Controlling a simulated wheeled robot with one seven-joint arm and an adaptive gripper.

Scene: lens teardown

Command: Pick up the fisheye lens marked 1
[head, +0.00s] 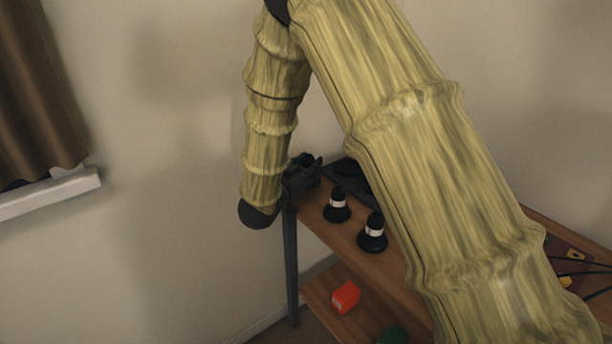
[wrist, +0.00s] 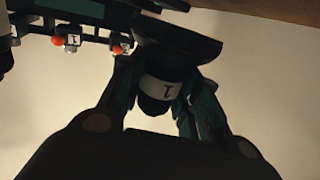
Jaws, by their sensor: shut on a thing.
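The fisheye lens marked 1 (wrist: 178,50) is black with a wide flared end and a white band, on which a dark 1 shows upside down in the wrist view. My gripper (wrist: 163,82) is shut on it, one finger on each side of the banded part. In the head view my gripper (head: 301,178) is small and dark at the table's far left corner, and the held lens is hard to make out there. Whether the lens is clear of the table, I cannot tell.
Two similar black lenses with white bands, a farther one (head: 337,205) and a nearer one (head: 371,234), stand on the wooden table (head: 320,228). A dark tray (head: 345,187) lies behind them. A red block (head: 345,297) is on the lower shelf. My arm hides much of the table.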

